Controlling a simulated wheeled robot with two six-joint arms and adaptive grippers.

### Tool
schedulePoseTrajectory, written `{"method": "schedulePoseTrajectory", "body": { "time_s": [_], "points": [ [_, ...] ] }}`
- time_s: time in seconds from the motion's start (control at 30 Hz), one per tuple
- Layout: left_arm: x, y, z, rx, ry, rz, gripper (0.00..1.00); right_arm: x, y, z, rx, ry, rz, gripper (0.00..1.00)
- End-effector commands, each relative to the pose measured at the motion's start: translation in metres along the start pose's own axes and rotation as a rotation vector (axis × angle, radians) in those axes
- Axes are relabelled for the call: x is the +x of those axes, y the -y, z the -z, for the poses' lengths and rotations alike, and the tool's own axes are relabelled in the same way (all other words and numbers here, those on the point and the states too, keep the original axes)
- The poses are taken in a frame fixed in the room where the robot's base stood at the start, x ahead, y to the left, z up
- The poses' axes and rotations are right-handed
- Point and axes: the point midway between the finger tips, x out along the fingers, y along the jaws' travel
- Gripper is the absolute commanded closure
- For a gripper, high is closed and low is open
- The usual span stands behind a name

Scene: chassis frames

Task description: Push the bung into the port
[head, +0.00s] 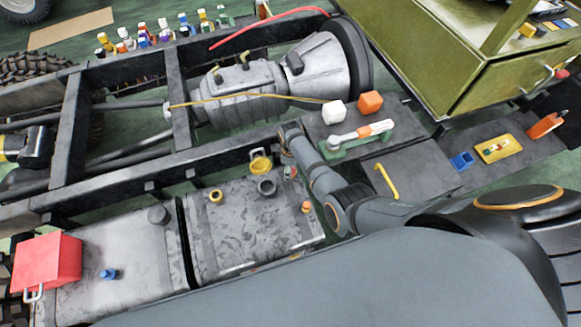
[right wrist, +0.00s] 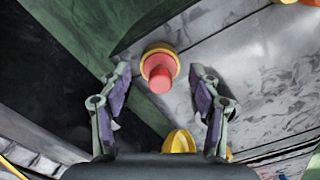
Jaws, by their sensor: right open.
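A red bung (right wrist: 159,80) with a yellow-orange collar (right wrist: 147,66) around it shows in the right wrist view, near the grey tank's edge. It seems to stand proud of the collar; how deep it sits I cannot tell. My right gripper (right wrist: 161,74) is open, its two fingers apart on either side of the bung in the picture, with no contact visible. In the head view my right arm reaches in from the right to the tank's far edge; its fingers are not clear there. My left gripper is not in view.
A ribbed yellow knob (right wrist: 180,141) lies close below the fingers. In the head view the grey tank (head: 235,245) carries a yellow ring (head: 216,196), a dark round neck (head: 266,187) and an orange fitting (head: 306,207). A red box (head: 47,262) stands at lower left.

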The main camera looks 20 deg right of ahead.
Motion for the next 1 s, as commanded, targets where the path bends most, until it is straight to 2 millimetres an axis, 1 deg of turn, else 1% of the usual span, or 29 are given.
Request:
{"method": "schedulePoseTrajectory", "body": {
  "time_s": [0.17,0.27,0.33,0.5,0.6,0.7,0.83,1.0],
  "points": [
    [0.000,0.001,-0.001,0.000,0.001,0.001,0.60,-0.005,0.000,0.001,0.000,-0.002,-0.002,0.37],
    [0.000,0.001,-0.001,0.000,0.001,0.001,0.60,-0.018,-0.001,0.001,0.000,-0.003,-0.003,0.37],
    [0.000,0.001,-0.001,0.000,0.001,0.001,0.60,-0.032,0.000,0.001,0.000,-0.004,-0.003,0.37],
    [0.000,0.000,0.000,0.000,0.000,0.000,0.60,-0.076,-0.001,0.001,0.001,-0.003,-0.004,0.37],
    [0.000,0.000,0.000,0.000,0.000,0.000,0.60,-0.097,0.000,0.001,0.000,-0.003,-0.003,0.37],
    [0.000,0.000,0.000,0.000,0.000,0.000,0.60,-0.110,0.000,0.001,-0.001,-0.001,0.000,0.37],
    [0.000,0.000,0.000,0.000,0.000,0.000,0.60,-0.119,0.000,0.000,0.000,0.000,0.001,0.37],
    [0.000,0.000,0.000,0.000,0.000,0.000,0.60,-0.120,0.000,0.000,0.000,0.000,0.000,0.37]
  ]
}}
